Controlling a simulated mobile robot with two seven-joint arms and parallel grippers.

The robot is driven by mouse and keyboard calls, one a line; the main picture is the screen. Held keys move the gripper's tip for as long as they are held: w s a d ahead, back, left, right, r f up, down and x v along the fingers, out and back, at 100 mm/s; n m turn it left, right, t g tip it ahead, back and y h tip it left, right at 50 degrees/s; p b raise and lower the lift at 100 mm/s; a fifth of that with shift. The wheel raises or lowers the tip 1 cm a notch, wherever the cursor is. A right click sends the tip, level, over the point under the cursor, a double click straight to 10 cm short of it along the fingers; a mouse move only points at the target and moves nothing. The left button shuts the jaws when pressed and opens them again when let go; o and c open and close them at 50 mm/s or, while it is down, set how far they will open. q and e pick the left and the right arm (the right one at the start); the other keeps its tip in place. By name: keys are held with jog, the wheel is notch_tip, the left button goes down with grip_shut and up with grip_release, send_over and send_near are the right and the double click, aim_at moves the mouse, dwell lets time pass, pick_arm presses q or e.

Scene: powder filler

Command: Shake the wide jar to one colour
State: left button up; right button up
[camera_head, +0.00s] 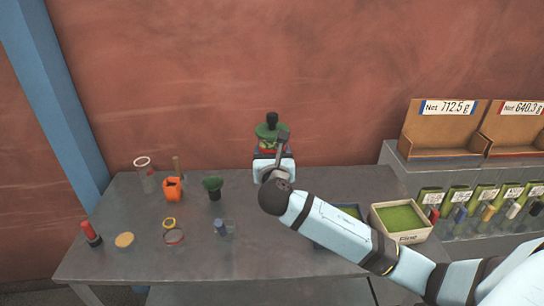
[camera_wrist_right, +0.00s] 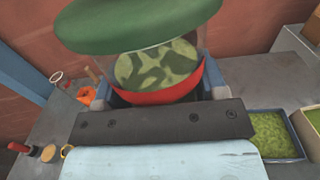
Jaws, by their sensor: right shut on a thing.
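The wide jar (camera_wrist_right: 160,66) is clear with a green lid (camera_wrist_right: 135,22) and a red band low on its side. Its contents show light green with darker green patches. My right gripper (camera_head: 273,160) is shut on the jar and holds it up above the far edge of the table. In the head view the jar's green lid (camera_head: 270,131) with a dark knob shows above the gripper, and my wrist hides much of the body. My left gripper is not in view.
The grey table (camera_head: 120,250) holds an orange holder (camera_head: 173,189), a dark green funnel (camera_head: 213,188), a clear cylinder (camera_head: 146,175) and small lids. A bin of green powder (camera_head: 400,218) stands right. A shelf (camera_head: 455,170) with display boxes and several packets stands further right.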

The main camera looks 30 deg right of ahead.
jog(key=shift+d, duration=0.1)
jog(key=a, duration=0.5)
jog(key=shift+d, duration=4.75)
jog(key=a, duration=0.4)
jog(key=shift+a, duration=0.4)
jog(key=shift+d, duration=0.15)
